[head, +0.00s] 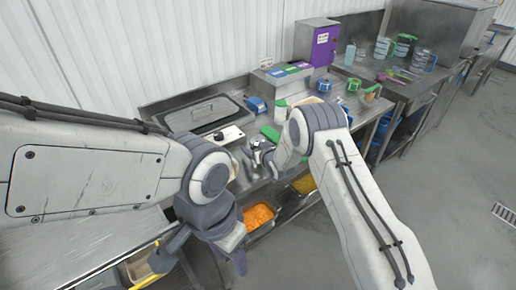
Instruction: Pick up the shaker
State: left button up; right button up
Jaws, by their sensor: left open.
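A small pale container with a green top (281,113) stands on the counter behind my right arm; it may be the shaker, but it is too small to be sure. My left gripper (203,262) is open and empty, low in front of the counter and well apart from that container. My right gripper (258,150) is over the counter's front part, nearer to the container. Its fingers are small and partly hidden by my arm, so I cannot see whether it holds anything.
A green-topped item (270,133) lies near my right gripper. A tray of orange food (259,216) sits below. A purple-fronted box (322,47) stands behind. Open floor (440,185) lies at the right.

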jog(key=c, duration=1.4)
jog(key=shift+r, duration=0.2)
